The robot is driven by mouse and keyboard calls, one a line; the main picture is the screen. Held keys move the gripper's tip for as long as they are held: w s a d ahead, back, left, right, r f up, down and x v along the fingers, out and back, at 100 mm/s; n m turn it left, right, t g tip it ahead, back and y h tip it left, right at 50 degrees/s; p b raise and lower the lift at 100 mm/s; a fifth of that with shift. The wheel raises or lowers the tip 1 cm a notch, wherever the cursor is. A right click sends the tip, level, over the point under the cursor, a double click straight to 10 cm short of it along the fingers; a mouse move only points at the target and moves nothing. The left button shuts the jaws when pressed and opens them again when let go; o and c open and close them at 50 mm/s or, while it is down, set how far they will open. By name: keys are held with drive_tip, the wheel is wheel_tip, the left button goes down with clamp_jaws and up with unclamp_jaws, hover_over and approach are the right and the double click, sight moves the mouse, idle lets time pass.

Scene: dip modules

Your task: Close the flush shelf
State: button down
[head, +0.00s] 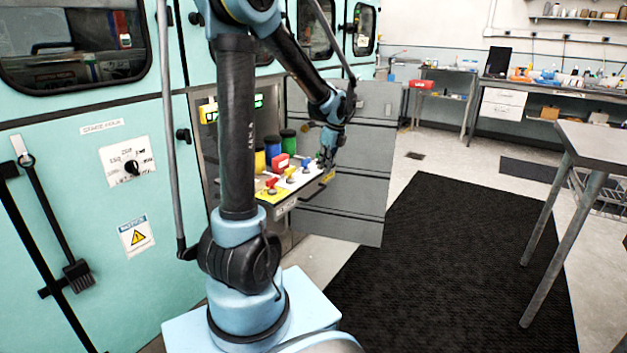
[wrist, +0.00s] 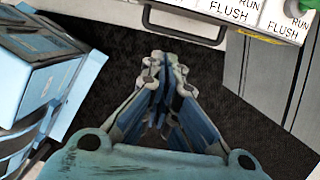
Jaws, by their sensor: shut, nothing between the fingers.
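The flush shelf (head: 311,187) sticks out of an open bay in the teal cabinet wall, with red, yellow and white parts on its top. In the wrist view the shelf's white panel (wrist: 240,10) runs along the top edge, with "RUN" and "FLUSH" labels. A dark handle (wrist: 182,36) is on its front edge. My gripper (wrist: 166,62) is shut and empty, its fingertips just below the handle in that picture. I cannot tell whether they touch it. In the head view my gripper (head: 327,160) is at the shelf's outer right end, partly blending with it.
A grey open door (head: 345,205) stands right of the shelf. Colored containers (head: 272,147) stand behind it in the bay. A black mat (head: 450,260) covers clear floor to the right, with a grey table (head: 595,140) beyond.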

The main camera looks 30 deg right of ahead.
sight(310, 183)
drive_tip(key=shift+w+a+f, duration=0.4)
drive_tip(key=shift+w+f, duration=0.6)
drive_tip(key=shift+f, duration=0.6)
drive_tip(key=shift+w+a+f, duration=0.45)
drive_tip(key=shift+w+f, duration=0.5)
drive_tip(key=shift+f, duration=0.6)
drive_tip(key=shift+w+a+f, duration=0.4)
drive_tip(key=shift+w+f, duration=0.6)
drive_tip(key=shift+f, duration=0.6)
